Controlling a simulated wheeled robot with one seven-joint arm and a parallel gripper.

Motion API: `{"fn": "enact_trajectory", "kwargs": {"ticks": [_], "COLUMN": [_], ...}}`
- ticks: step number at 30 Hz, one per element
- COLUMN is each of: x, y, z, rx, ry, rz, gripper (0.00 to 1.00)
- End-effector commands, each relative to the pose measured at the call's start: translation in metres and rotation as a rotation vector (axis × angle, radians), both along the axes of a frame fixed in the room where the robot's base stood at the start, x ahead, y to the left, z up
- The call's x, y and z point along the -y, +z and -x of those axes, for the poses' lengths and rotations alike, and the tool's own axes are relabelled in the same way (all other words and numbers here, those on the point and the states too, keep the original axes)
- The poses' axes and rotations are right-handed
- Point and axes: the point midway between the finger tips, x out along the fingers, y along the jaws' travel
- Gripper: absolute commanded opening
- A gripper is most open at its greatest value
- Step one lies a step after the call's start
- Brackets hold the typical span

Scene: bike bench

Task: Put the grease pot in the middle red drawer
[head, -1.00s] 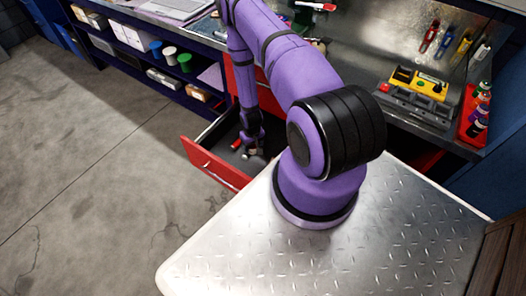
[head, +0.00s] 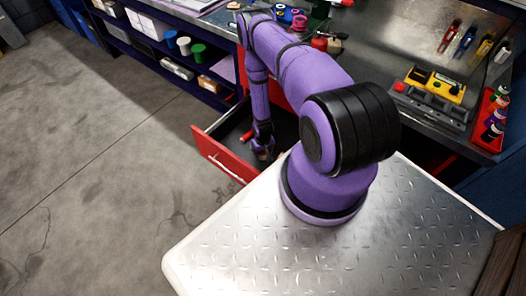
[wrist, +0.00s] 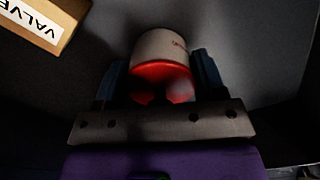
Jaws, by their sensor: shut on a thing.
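The grease pot (wrist: 163,45), a white pot with a red end, sits between the two fingers of my gripper (wrist: 158,66) in the wrist view. My gripper is shut on it. In the head view my gripper (head: 263,153) points down inside the open red drawer (head: 222,154). The pot is mostly hidden there by my gripper and arm. I cannot tell whether the pot touches the drawer floor. My arm hides part of the red drawer stack behind.
A box marked VALVE (wrist: 38,24) lies in the drawer, apart from the pot. A small red thing (head: 246,136) also lies in the drawer. A yellow-and-grey tool holder (head: 432,92) and a red bottle tray (head: 490,122) stand on the bench.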

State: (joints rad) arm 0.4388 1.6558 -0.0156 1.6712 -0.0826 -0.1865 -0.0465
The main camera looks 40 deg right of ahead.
Motion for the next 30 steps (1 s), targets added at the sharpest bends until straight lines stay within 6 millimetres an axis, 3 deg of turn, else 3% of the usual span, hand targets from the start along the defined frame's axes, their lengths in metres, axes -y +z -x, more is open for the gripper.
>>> {"fn": "enact_trajectory", "kwargs": {"ticks": [6, 7, 10, 22, 30], "x": [0.0, 0.0, 0.0, 0.0, 0.0], "y": [-0.003, -0.003, -0.002, 0.005, 0.047], "z": [0.0, 0.0, 0.0, -0.001, -0.001], "rx": [0.0, -0.001, -0.001, 0.001, 0.001], "ry": [0.0, 0.0, 0.0, 0.0, 0.0], "rz": [0.0, 0.0, 0.0, 0.0, 0.0], "gripper": [0.36, 0.66, 0.89, 0.89, 0.89]}}
